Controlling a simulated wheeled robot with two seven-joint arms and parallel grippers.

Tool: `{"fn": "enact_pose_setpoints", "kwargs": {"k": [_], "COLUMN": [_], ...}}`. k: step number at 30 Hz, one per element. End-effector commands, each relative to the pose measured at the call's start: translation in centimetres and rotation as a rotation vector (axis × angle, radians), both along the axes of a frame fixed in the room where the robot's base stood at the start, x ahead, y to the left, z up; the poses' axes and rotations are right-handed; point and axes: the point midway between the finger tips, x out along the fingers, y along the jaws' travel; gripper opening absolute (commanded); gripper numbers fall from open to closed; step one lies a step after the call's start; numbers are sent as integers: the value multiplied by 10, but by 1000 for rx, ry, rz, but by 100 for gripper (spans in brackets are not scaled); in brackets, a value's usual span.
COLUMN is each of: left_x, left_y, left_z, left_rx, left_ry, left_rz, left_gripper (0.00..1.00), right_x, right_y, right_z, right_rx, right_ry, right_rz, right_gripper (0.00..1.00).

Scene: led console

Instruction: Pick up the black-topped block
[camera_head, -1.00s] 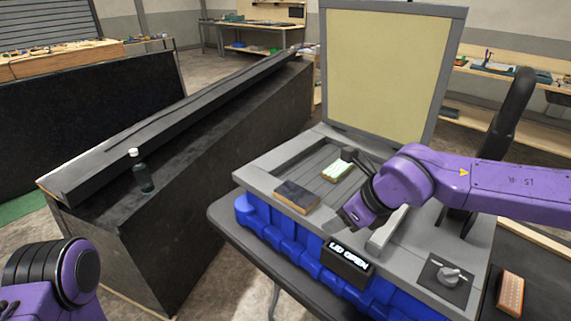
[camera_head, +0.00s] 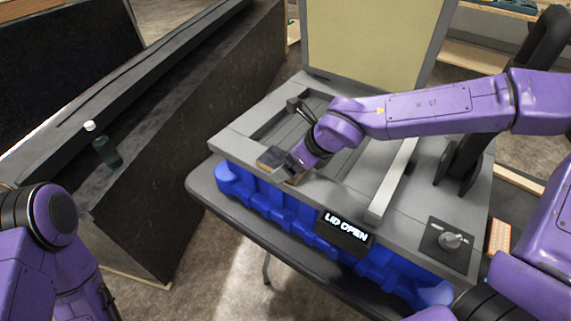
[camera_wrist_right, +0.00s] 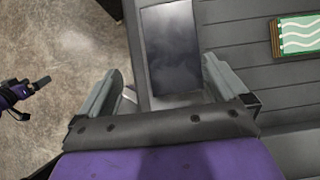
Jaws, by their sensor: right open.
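The black-topped block (camera_head: 276,158) lies on the front left edge of the grey console (camera_head: 232,142), its right part hidden by my right gripper in the head view. In the right wrist view the block's dark, shiny top (camera_wrist_right: 171,48) lies ahead of and between the two fingers. My right gripper (camera_wrist_right: 160,85) is open and empty, with its fingers spread on either side of the block's near end. It also shows in the head view (camera_head: 291,165). My left arm is at the lower left of the head view, but its gripper is out of frame.
A green block with white waves (camera_wrist_right: 298,35) lies in the slatted recess. The console's raised lid (camera_head: 375,35) stands behind. A "LID OPEN" sign (camera_head: 345,227) and a knob (camera_head: 450,240) are at the front. A bottle (camera_head: 107,150) stands on the dark counter at left.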

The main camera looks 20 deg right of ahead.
Motion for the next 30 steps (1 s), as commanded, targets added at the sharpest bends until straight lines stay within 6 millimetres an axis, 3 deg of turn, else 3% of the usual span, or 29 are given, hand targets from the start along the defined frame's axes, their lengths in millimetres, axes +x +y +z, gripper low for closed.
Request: {"fn": "enact_pose_setpoints", "kwargs": {"k": [3, 10, 11, 15, 16, 25, 30], "left_x": [2, 2, 2, 1, 1, 2, 1], "left_y": [0, 0, 0, 0, 0, 0, 0], "left_z": [-1, -1, -1, -1, -1, -1, 1], "left_rx": [0, 0, 0, 1, 1, 0, 0], "left_ry": [-4, -4, -4, -3, -3, -4, -4], "left_rz": [0, 0, 0, 0, 0, 0, 0], "left_gripper": [100, 100, 100, 100, 100, 100, 100], "right_x": [14, 16, 16, 17, 17, 16, 16], "right_y": [5, 5, 5, 5, 5, 5, 4], "right_z": [-17, -19, -19, -19, -19, -18, 0], "right_rx": [-3, 0, 0, 0, 0, -1, 0], "right_ry": [9, 7, 7, 10, 10, 12, 9], "right_rz": [-2, -3, -3, -3, -3, -4, -7], "right_gripper": [100, 100, 93, 48, 41, 41, 40]}}
